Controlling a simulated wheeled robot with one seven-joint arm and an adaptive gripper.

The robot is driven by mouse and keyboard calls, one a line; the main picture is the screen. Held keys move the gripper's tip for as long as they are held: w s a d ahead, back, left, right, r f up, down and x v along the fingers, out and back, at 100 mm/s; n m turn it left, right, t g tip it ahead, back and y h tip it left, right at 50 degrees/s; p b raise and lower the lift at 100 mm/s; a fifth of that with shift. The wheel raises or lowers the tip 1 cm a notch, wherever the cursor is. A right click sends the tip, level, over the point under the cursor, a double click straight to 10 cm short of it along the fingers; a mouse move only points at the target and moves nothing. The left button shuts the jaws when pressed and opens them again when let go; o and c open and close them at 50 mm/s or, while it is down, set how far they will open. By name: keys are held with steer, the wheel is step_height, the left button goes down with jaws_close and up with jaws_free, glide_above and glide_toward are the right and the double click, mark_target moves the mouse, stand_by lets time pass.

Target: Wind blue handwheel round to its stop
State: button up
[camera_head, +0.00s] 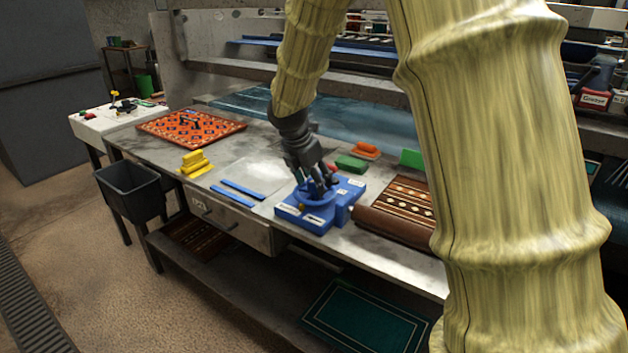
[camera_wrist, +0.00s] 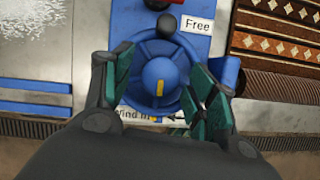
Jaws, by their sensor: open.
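The blue handwheel (camera_wrist: 160,82) sits on top of a blue box-like base (camera_head: 308,217) on the workbench. Labels reading "Free" (camera_wrist: 197,25) and "Wind in" (camera_wrist: 135,115) are on the base. My gripper (camera_wrist: 158,88) is over the wheel with its green-padded fingers apart, one on each side of the wheel. I cannot tell whether the fingers touch the rim. In the head view my gripper hides part of the wheel.
A rolled brown patterned rug (camera_head: 408,207) lies right of the base. Blue strips (camera_head: 243,190) lie left of it. Yellow (camera_head: 195,164), green (camera_head: 351,163) and orange (camera_head: 366,149) brushes or blocks stand nearby. An orange patterned rug (camera_head: 190,127) lies further left. A black bin (camera_head: 130,190) hangs at the bench end.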

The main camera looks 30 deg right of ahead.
steer(key=shift+d+f, duration=0.15)
steer(key=c, duration=1)
steer(key=shift+p, duration=0.6)
